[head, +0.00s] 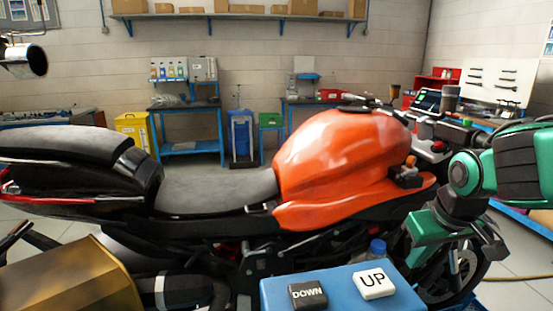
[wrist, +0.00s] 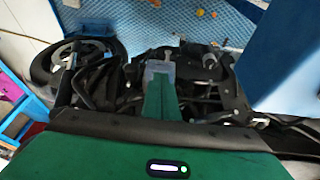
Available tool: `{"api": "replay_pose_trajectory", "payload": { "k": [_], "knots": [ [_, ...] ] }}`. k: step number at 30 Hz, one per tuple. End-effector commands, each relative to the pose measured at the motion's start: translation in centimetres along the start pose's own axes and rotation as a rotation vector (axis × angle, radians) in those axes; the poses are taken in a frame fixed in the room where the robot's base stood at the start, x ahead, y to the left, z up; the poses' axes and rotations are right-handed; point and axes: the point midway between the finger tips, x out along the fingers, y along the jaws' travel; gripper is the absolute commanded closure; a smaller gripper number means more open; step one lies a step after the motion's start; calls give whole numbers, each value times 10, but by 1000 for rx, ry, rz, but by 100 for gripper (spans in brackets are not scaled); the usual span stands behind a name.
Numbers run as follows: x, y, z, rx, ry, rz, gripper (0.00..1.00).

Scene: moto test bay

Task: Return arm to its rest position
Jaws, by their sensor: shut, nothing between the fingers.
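My green arm comes in from the right edge in the head view, bent down in front of the motorcycle's front end. My gripper (wrist: 160,75) is in the middle of the wrist view, its fingers together and nothing visible between them. The green gripper body also shows in the head view, right of the blue box with the buttons; its fingertips are hard to make out there. The motorcycle (head: 335,150), with an orange tank and grey seat, stands across the view behind the arm. The wrist view shows its dark engine parts and a wheel (wrist: 55,70) beyond the fingers.
A blue control box (head: 335,290) with a black DOWN button (head: 308,294) and a white UP button (head: 374,283) stands close in front, left of my gripper. A blue bottle cap (head: 377,247) shows behind it. A workbench (head: 190,107) and shelf (head: 240,16) are at the back wall.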

Motion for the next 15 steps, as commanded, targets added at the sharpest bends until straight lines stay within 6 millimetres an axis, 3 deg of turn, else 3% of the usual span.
{"api": "replay_pose_trajectory", "payload": {
  "k": [5, 11, 15],
  "knots": [
    [11, -6, 22, 135, 30, -4, 100],
    [4, 32, 59, 260, -65, 37, 100],
    [-3, 56, 95, 369, -148, 60, 100]
  ]
}}
